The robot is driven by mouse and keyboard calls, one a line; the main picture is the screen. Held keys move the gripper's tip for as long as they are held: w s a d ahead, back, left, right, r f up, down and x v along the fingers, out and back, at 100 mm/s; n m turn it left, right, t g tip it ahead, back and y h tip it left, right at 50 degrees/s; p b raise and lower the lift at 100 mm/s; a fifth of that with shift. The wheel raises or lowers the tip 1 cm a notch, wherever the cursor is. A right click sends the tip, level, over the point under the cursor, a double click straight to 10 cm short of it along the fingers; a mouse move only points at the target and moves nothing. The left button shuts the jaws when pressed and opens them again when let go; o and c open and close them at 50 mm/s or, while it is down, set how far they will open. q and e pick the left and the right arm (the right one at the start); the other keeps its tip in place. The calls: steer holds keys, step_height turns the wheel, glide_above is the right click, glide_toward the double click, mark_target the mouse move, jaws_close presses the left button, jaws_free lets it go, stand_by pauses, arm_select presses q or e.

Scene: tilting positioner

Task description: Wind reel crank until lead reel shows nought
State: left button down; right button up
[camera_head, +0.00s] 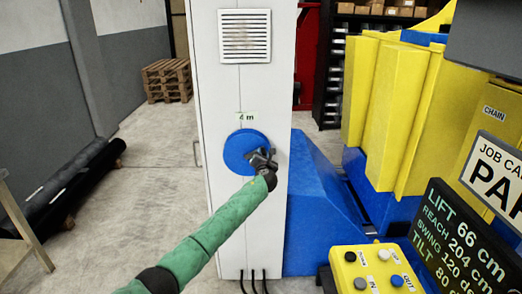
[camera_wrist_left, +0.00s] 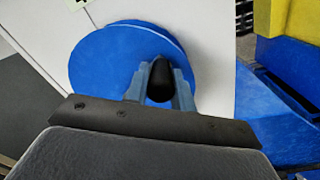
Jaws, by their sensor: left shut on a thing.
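The lead reel (camera_head: 236,149) is a blue disc on the front of a white cabinet (camera_head: 228,205). A small green readout (camera_head: 246,117) above it shows "4 m". My left gripper (camera_head: 262,158) is at the right side of the disc. In the left wrist view, my left gripper (camera_wrist_left: 160,92) is shut on the black crank knob (camera_wrist_left: 160,80), which stands out from the blue disc (camera_wrist_left: 105,62). The gripper hides part of the disc in the head view. My right gripper is in neither view.
A yellow control box (camera_head: 374,270) with several buttons stands at the lower right, beside a dark display (camera_head: 462,250) with lift, reach, swing and tilt figures. A yellow and blue machine (camera_head: 400,110) fills the right.

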arm_select(q)
steer(key=shift+d+f, duration=0.15)
steer(key=shift+f, duration=0.05)
steer(key=shift+d+f, duration=0.1)
steer(key=shift+f, duration=0.15)
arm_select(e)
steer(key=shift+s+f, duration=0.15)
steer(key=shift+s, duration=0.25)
arm_select(q)
steer(key=shift+f, duration=0.1)
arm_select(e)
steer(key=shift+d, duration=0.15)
arm_select(q)
steer(key=c, duration=1.2)
jaws_free()
